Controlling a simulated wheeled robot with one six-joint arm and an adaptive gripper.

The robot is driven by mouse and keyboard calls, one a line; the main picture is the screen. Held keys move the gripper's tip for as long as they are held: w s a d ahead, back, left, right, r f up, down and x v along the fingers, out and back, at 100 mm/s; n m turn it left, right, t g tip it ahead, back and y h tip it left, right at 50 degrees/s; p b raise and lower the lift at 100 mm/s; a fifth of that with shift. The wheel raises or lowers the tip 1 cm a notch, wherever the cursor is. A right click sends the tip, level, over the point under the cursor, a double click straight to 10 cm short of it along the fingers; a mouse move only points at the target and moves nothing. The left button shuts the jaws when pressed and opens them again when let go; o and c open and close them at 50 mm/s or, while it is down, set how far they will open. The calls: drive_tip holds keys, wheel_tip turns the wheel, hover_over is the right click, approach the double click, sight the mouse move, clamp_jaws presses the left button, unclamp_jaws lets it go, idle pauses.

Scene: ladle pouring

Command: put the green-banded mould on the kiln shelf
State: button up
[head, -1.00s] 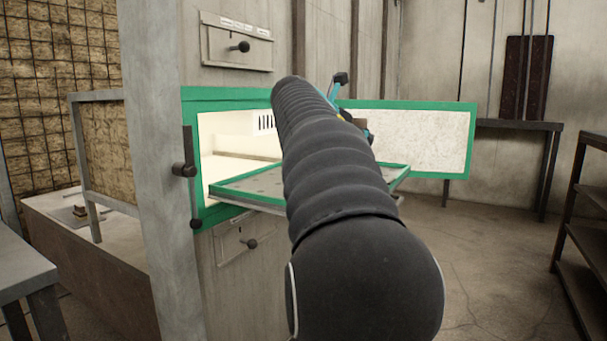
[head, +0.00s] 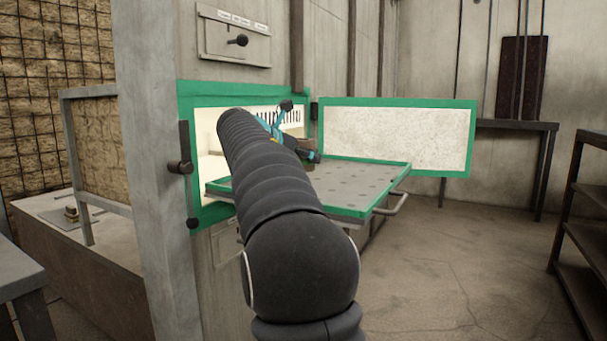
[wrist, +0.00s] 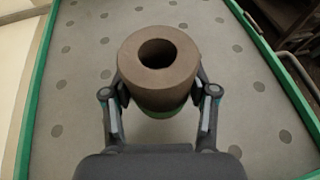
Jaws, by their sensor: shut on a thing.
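The green-banded mould (wrist: 158,68) is a brown hollow cylinder with a round opening on top and a green band low on its side. In the wrist view my gripper (wrist: 158,95) is shut on it, one finger on each side. The mould is above the kiln shelf (wrist: 75,95), a grey spotted plate with a green rim; I cannot tell the gap under it. In the head view the kiln shelf (head: 365,186) sticks out of the green-framed kiln opening. My gripper (head: 308,152) is by the opening, and my arm hides much of the mould.
The kiln's green-edged door (head: 400,138) stands open to the right behind the shelf. A grey post (head: 150,200) stands left of the kiln. A dark rack (head: 585,220) is at the far right. The shelf around the mould is clear.

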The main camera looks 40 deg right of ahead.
drive_tip(key=shift+f+b, duration=0.75)
drive_tip(key=shift+f, duration=1.2)
drive_tip(key=o, duration=1.4)
drive_tip(key=shift+f, duration=0.15)
drive_tip(key=shift+c, duration=0.2)
drive_tip(key=shift+r, duration=0.2)
drive_tip(key=p+v, duration=0.1)
drive_tip(key=v, duration=1.1)
